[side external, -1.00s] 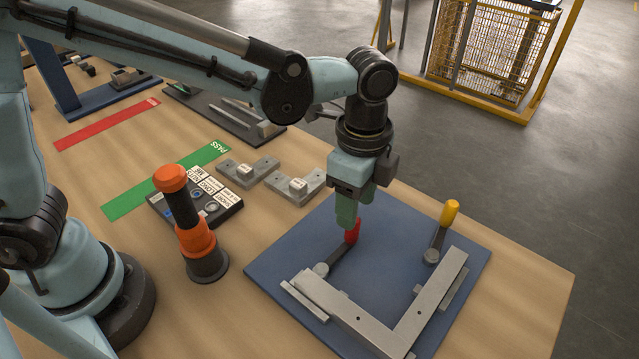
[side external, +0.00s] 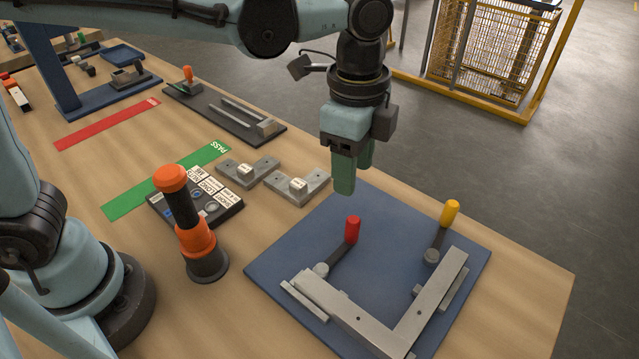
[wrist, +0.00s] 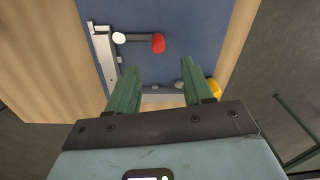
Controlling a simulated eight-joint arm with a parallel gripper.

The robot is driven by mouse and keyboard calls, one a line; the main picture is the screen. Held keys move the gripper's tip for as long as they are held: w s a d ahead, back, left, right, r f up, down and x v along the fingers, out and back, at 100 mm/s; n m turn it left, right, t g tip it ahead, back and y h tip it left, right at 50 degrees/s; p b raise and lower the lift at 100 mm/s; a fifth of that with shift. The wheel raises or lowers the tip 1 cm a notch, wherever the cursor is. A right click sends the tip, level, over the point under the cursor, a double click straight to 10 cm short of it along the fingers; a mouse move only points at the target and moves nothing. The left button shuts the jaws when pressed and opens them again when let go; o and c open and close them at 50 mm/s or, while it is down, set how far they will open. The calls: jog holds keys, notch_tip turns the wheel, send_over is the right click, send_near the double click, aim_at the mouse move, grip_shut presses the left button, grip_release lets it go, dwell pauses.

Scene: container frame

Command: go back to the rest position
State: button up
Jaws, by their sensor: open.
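My gripper (side external: 352,174) hangs above the far left part of the blue plate, pointing down, with nothing between its green fingers. In the wrist view the two fingers (wrist: 154,88) stand apart and empty. The red-handled lever (side external: 352,230) stands on the blue plate (side external: 310,230) below my gripper and apart from it. The red handle also shows in the wrist view (wrist: 158,42), beyond the fingertips. The yellow-handled lever (side external: 449,213) stands on the right side of the plate.
A grey L-shaped frame (side external: 345,310) lies on the plate. Grey blocks (side external: 298,186) sit near the gripper. A yellow mesh cage (side external: 490,50) stands on the floor behind.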

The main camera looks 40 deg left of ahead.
jog(key=s+a+f+n+t, duration=0.1)
jog(key=s+a+n+t, duration=0.1)
jog(key=a+n, duration=0.5)
jog(key=s+a+n+t, duration=0.3)
jog(key=a+n, duration=0.5)
jog(key=a, duration=0.5)
jog(key=shift+s+a+f+n+t, duration=0.15)
jog(key=shift+s+f+n+t, duration=0.15)
jog(key=shift+t, duration=0.6)
jog(key=shift+w, duration=0.1)
jog(key=shift+c, duration=0.5)
